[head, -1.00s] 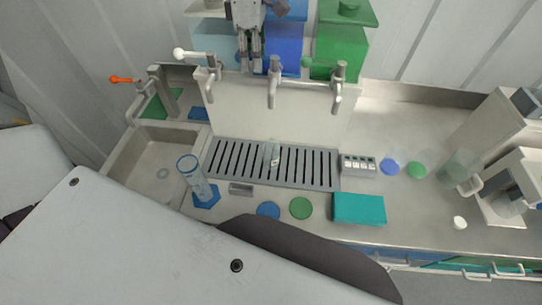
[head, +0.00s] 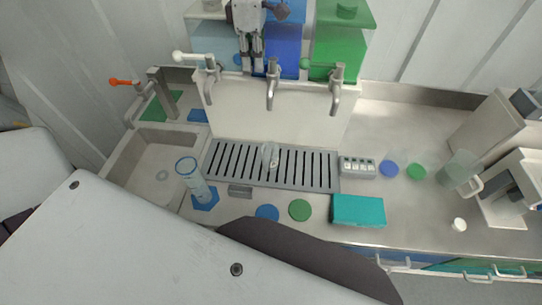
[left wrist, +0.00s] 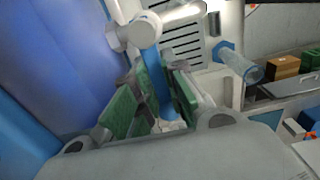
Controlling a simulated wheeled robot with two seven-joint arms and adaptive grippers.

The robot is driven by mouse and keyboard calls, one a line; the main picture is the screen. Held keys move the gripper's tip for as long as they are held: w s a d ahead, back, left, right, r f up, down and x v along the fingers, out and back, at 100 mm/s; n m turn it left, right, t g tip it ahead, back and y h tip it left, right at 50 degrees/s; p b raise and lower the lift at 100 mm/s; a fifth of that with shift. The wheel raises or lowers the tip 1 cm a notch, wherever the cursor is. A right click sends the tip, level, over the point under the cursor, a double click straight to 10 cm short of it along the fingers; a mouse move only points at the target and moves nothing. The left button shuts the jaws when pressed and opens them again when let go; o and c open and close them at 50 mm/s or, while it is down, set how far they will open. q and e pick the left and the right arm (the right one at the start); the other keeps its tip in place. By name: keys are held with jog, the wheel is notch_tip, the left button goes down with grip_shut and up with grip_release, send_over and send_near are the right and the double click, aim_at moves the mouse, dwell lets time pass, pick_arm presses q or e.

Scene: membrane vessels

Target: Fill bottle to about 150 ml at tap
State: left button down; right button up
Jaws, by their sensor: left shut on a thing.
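My left gripper (head: 252,68) is at the top of the head view, behind the row of taps. In the left wrist view its green-padded fingers (left wrist: 165,92) are shut on the blue lever (left wrist: 156,98), apparently that of the middle tap (head: 272,90). A small clear bottle (head: 270,155) stands on the slotted drip tray (head: 225,163), below the middle tap's spout. Its water level and any stream are too small to make out. My right gripper is in neither view.
A measuring cylinder (head: 189,172) with a blue foot stands left of the tray, by the sink (head: 140,170). A teal box (head: 358,210), a grey block (head: 358,167) and a clear jug (head: 460,168) are to the right. Blue and green tanks (head: 340,45) stand behind the taps.

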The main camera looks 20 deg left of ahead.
pick_arm(q)
jog(key=shift+a, duration=0.15)
jog(key=shift+s+f+n+b, duration=0.1)
jog(key=shift+n+b, duration=0.25)
jog(key=shift+n, duration=0.05)
jog(key=shift+s+d+n+b, duration=0.15)
jog(key=shift+s+n+b, duration=0.2)
jog(key=shift+n+b, duration=0.35)
jog(key=shift+s+d+n+b, duration=0.15)
jog(key=shift+s+n+b, duration=0.2)
jog(key=shift+n, duration=0.65)
